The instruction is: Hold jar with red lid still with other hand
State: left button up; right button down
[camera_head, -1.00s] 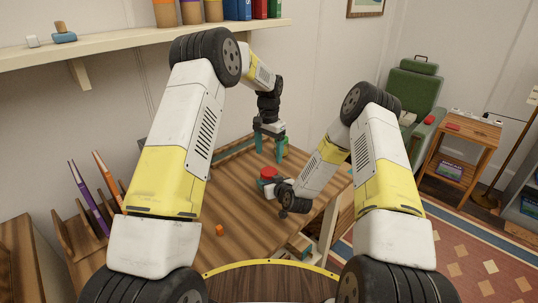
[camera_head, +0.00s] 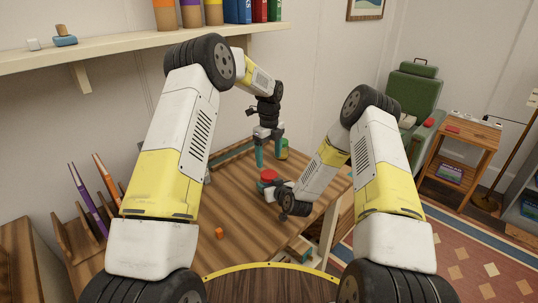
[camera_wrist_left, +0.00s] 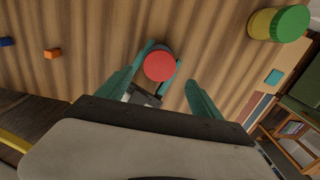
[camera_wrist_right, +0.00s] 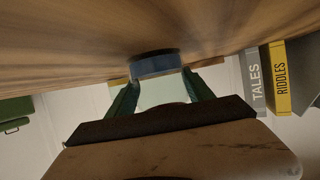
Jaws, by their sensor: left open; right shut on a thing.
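The jar with the red lid (camera_head: 268,175) stands on the wooden table. Its red lid (camera_wrist_left: 159,66) faces up at the left wrist camera. My right gripper (camera_head: 277,186) is low at the table and shut on the jar's side; its teal fingers flank the jar's pale body and dark blue part (camera_wrist_right: 155,64) in the right wrist view. My left gripper (camera_head: 268,160) is open and empty, above the jar with its fingers pointing down. In the left wrist view the lid lies between and beyond the left fingers. Most of the jar's body is hidden in the head view.
A yellow jar with a green lid (camera_wrist_left: 290,22) stands farther back on the table (camera_head: 240,205). A small orange cube (camera_head: 219,232) lies nearer at the left. Purple and orange books (camera_head: 107,178) stand in a rack at the left. The table's middle is mostly clear.

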aim_at(269, 174)
pick_arm(q)
notch_tip(269, 174, down, 7)
jog(key=shift+f, duration=0.15)
dwell(0.4)
